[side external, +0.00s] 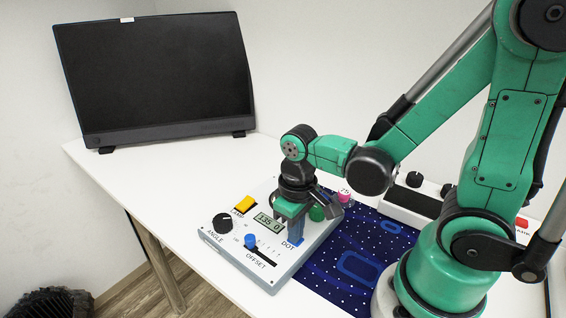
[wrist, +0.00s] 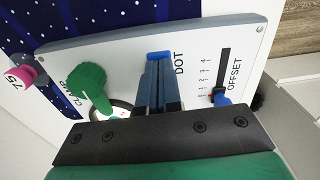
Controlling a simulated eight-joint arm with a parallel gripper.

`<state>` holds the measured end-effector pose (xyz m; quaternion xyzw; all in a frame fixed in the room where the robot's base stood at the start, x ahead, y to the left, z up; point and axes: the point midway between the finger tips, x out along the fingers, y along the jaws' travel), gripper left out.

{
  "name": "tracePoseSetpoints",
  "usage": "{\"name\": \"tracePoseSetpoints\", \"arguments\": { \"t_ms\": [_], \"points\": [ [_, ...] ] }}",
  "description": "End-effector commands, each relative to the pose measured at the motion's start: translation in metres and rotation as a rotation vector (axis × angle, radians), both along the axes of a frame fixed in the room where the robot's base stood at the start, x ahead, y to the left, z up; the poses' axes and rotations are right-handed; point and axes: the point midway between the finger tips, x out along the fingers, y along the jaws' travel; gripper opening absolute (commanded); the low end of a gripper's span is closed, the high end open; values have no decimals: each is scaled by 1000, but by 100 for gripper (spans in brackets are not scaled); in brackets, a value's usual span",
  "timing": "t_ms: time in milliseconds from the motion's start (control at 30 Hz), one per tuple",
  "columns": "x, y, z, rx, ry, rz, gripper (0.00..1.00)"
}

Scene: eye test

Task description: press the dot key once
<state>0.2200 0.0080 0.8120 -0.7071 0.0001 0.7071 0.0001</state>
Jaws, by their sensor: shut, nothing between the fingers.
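The dot key (wrist: 160,56) is a blue key beside the word DOT on the grey-white control panel (wrist: 225,35). In the side view, blue shows at the DOT label (side external: 296,238), partly hidden by my gripper. My gripper (side external: 293,229) points down at that spot. In the wrist view its fingers (wrist: 158,72) are together with nothing between them, and their tips are at the dot key, covering part of it. I cannot tell whether they touch it or whether the key is pushed down.
The panel also bears a green clamp handle (wrist: 92,88), a blue offset slider (wrist: 220,97), a yellow key (side external: 245,203), a black angle knob (side external: 222,223) and a display (side external: 269,222) reading about "135 0". A pink piece marked 75 (side external: 344,196) stands behind. A monitor (side external: 155,80) stands farther back.

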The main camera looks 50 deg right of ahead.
Motion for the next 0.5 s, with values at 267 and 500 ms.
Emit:
{"name": "tracePoseSetpoints", "arguments": {
  "t_ms": [267, 500],
  "points": [
    [0, 0, 16, 0, 0, 0, 0],
    [0, 0, 37, 0, 0, 0, 0]
  ]
}}
